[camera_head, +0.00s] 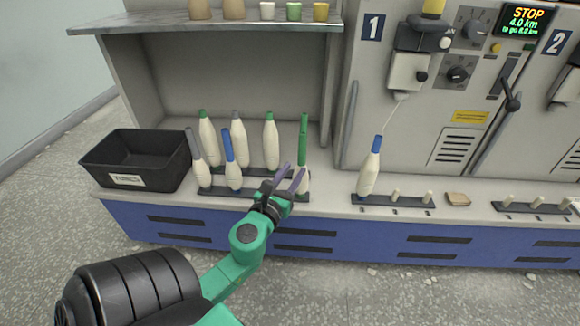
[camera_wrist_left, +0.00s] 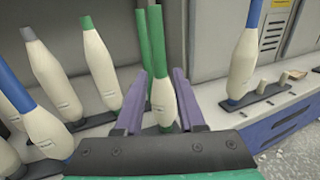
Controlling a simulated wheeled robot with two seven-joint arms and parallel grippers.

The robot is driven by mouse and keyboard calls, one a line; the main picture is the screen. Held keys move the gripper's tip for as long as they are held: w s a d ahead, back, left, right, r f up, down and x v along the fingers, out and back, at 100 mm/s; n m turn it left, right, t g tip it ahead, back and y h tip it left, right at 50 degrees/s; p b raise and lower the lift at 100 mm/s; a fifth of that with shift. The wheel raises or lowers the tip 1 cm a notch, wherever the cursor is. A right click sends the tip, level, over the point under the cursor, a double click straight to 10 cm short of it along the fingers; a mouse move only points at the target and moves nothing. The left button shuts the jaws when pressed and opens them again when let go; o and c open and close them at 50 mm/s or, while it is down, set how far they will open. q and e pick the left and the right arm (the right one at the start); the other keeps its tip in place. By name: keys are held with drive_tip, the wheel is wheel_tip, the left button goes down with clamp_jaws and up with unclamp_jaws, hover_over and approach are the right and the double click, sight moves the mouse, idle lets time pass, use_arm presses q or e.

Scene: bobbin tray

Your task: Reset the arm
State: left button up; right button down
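My left gripper (camera_head: 290,172) reaches over the front of the counter, with its two purple fingers spread. In the left wrist view its fingers (camera_wrist_left: 158,92) stand apart, with a cream bobbin with a green tube (camera_wrist_left: 163,95) showing between them. I see gaps beside the bobbin, so the fingers do not look closed on it. The same bobbin (camera_head: 303,178) is partly hidden by the fingers in the head view, at the right end of the front peg rail. A second green tube (camera_wrist_left: 142,55) shows just behind it. My right gripper is not in view.
Several bobbins with green, grey and blue tubes stand left of the gripper, such as a blue-tubed one (camera_head: 231,170). A black crate (camera_head: 140,172) sits at the far left. A blue-tubed bobbin (camera_head: 368,175) stands right on another peg rail (camera_head: 410,206). A shelf (camera_head: 200,22) hangs above.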

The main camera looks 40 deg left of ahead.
use_arm(q)
drive_tip(key=shift+s+d, duration=0.15)
drive_tip(key=shift+s, duration=0.4)
